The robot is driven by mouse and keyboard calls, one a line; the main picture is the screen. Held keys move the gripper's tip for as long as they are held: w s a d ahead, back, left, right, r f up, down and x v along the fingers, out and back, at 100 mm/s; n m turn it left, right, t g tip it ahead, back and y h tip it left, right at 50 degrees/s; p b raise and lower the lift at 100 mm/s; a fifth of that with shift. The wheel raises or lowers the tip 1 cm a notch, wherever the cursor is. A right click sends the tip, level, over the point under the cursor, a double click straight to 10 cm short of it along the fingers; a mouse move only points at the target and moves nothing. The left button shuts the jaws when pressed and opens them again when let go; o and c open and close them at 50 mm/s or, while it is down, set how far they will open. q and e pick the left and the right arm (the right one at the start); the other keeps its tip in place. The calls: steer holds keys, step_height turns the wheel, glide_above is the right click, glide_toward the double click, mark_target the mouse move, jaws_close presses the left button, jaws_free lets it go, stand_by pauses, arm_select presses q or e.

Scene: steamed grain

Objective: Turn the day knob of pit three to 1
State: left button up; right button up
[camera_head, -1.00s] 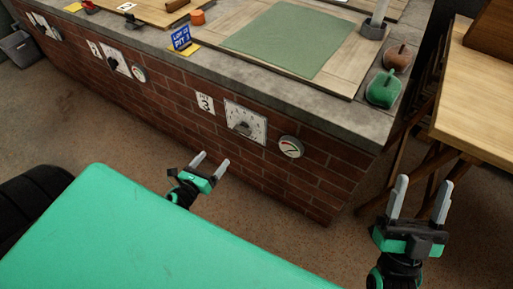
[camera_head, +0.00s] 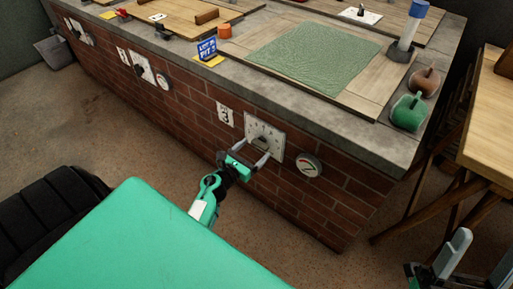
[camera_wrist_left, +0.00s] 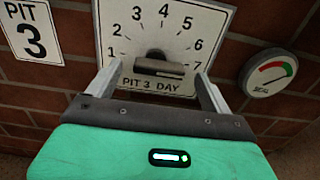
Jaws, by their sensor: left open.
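The pit 3 day dial (camera_head: 280,130) is a white plate on the brick wall, numbered 1 to 7 in an arc. In the left wrist view the dial (camera_wrist_left: 201,22) reads "PIT 3 DAY", with 1 at lower left and 7 at lower right. Its dark knob (camera_wrist_left: 160,68) has a bar lying nearly level; which number it marks is unclear. My left gripper (camera_head: 244,157) is open in front of the dial, its fingers on either side of the knob, contact not clear. My right gripper (camera_head: 479,262) is open and empty at the lower right, partly cut off.
A "PIT 3" sign (camera_wrist_left: 32,30) is left of the dial and a round gauge (camera_wrist_left: 269,72) is right of it. The stone counter (camera_head: 340,145) overhangs the wall. A wooden table (camera_head: 490,130) stands at the right. Floor in front is clear.

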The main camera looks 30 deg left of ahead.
mark_target(261, 144)
arm_select(q)
steer(key=shift+w, duration=1.1)
steer(key=c, duration=1)
